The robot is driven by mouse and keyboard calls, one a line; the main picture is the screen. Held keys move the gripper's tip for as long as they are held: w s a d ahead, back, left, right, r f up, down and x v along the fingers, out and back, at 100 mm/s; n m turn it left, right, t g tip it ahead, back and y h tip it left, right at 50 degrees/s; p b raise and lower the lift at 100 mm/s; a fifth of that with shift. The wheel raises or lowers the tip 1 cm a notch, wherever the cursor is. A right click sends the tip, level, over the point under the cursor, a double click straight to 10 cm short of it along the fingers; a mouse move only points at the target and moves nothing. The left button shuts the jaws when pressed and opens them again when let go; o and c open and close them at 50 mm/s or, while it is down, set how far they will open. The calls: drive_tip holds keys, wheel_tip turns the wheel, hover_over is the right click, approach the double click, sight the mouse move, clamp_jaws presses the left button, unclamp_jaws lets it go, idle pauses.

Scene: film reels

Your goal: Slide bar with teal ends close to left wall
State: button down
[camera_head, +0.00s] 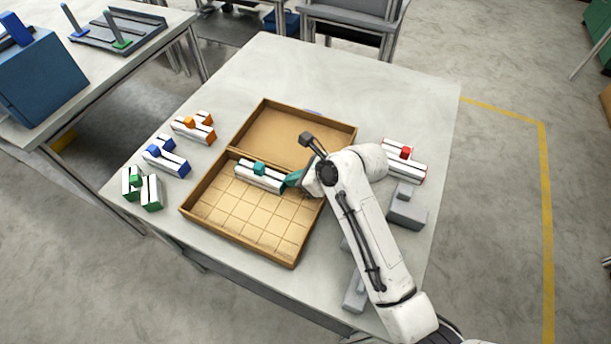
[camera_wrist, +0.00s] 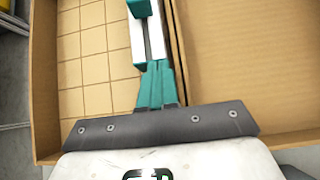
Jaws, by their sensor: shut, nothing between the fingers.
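The bar with teal ends (camera_head: 261,180) is white with a grooved top and a teal knob (camera_head: 260,168). It lies flat on the gridded tray floor, along the back wall by the lid. Its left end is a short gap from the tray's left wall (camera_head: 203,183). My gripper (camera_head: 293,180) is shut and empty at the bar's right end. In the wrist view, the teal fingers (camera_wrist: 157,85) appear to touch the bar's near end (camera_wrist: 139,45); the exact contact is hard to tell. The bar's far end is cut off there.
The gridded tray floor (camera_head: 255,215) in front of the bar is clear. The open lid (camera_head: 295,134) lies behind. Orange (camera_head: 193,127), blue (camera_head: 165,157) and green (camera_head: 142,189) pieces stand left of the tray. A red-knobbed piece (camera_head: 404,160) and grey blocks (camera_head: 407,207) are on the right.

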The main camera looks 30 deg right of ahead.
sight(273, 174)
drive_tip(key=w+a, duration=0.1)
drive_tip(key=w, duration=0.1)
drive_tip(key=w+a+p, duration=0.1)
drive_tip(key=w+a, duration=0.1)
idle(0.3)
